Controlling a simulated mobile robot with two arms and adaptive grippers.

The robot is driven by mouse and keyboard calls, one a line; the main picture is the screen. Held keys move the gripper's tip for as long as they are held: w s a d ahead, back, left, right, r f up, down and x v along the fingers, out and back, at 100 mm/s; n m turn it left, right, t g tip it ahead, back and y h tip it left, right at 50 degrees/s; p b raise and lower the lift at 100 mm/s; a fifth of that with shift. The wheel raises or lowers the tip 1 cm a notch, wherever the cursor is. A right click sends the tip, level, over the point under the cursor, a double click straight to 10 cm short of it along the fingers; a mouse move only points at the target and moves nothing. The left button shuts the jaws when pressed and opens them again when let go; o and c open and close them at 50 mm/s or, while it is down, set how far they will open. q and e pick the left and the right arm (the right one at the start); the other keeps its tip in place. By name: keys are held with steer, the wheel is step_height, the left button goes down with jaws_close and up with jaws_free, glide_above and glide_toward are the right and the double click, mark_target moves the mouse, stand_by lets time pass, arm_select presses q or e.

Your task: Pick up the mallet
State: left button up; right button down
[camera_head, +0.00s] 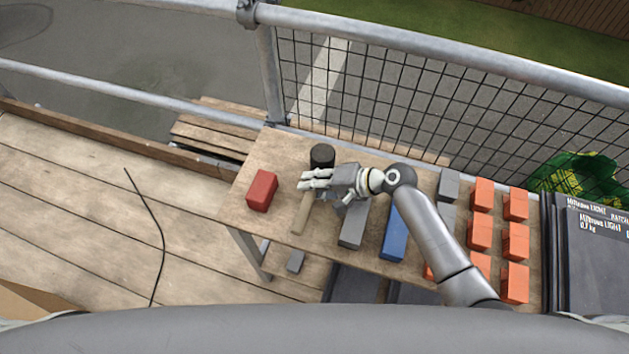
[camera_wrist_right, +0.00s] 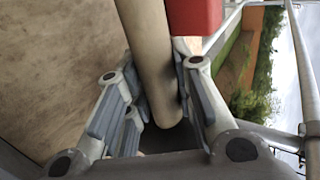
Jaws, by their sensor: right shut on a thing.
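The mallet has a black head (camera_head: 322,156) and a pale wooden handle (camera_head: 302,213). It lies over the left part of the wooden table in the head view. My right gripper (camera_head: 318,184) is shut on the mallet's handle, just below the head. In the right wrist view the handle (camera_wrist_right: 150,55) runs between the fingers of the right gripper (camera_wrist_right: 160,105). The mallet's head is not clear in the wrist view. I cannot tell whether the mallet is lifted off the table. My left gripper is not in view.
A red block (camera_head: 262,190) lies left of the mallet. A grey block (camera_head: 353,224) and a blue block (camera_head: 394,236) lie to its right. Several orange blocks (camera_head: 479,232) stand farther right on the table (camera_head: 270,152). A mesh railing (camera_head: 390,95) runs behind.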

steer(key=shift+w+r, duration=0.1)
steer(key=shift+r, duration=0.35)
steer(key=s+d+r+b, duration=0.1)
steer(key=s+d+r, duration=0.7)
steer(key=s+r, duration=0.3)
steer(key=shift+s+r, duration=0.3)
steer(key=shift+r, duration=0.15)
steer(key=c, duration=1.8)
jaws_free()
steer(key=shift+c, duration=0.2)
jaws_close()
